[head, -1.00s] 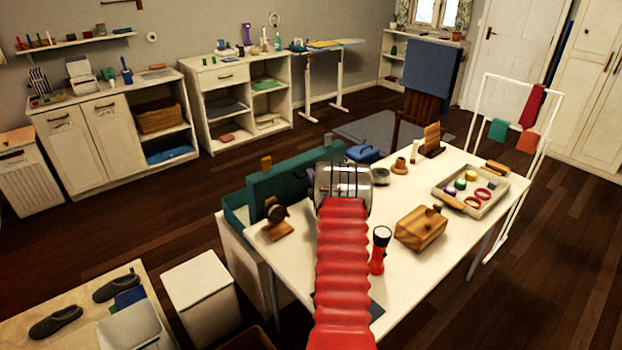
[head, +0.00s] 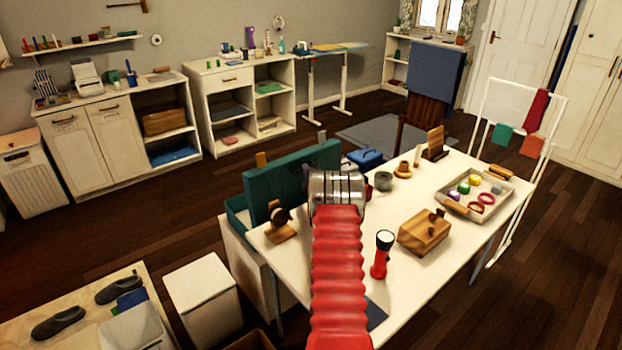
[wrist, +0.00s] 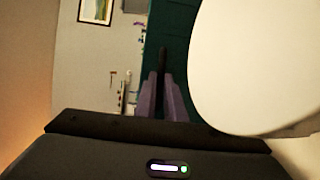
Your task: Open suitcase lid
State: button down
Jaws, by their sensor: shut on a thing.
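The teal suitcase (head: 238,212) is at the left end of the white table, beyond a wooden stand. My wrist hides the lid's right part in the head view, and my gripper's fingers are hidden there too. In the wrist view my gripper (wrist: 163,80) has its two purple-grey fingers close together on a narrow dark piece in front of the dark green lid (wrist: 178,40). I cannot tell exactly which part of the lid this is.
A wooden stand (head: 281,224) is close in front of the suitcase. A red torch (head: 382,255), a wooden box (head: 425,232) and a tray (head: 474,195) are on the table (head: 440,270). A large pale rounded shape (wrist: 255,65) fills the wrist view's right side.

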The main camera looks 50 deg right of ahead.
jog(key=shift+w+d+r, duration=0.1)
jog(key=shift+w+r, duration=0.25)
jog(key=c, duration=1.8)
grip_release()
jog(key=shift+c, duration=0.2)
jog(key=shift+s, duration=0.2)
jog(key=v, duration=1.3)
jog(key=shift+a, duration=0.25)
jog(key=shift+s, duration=0.15)
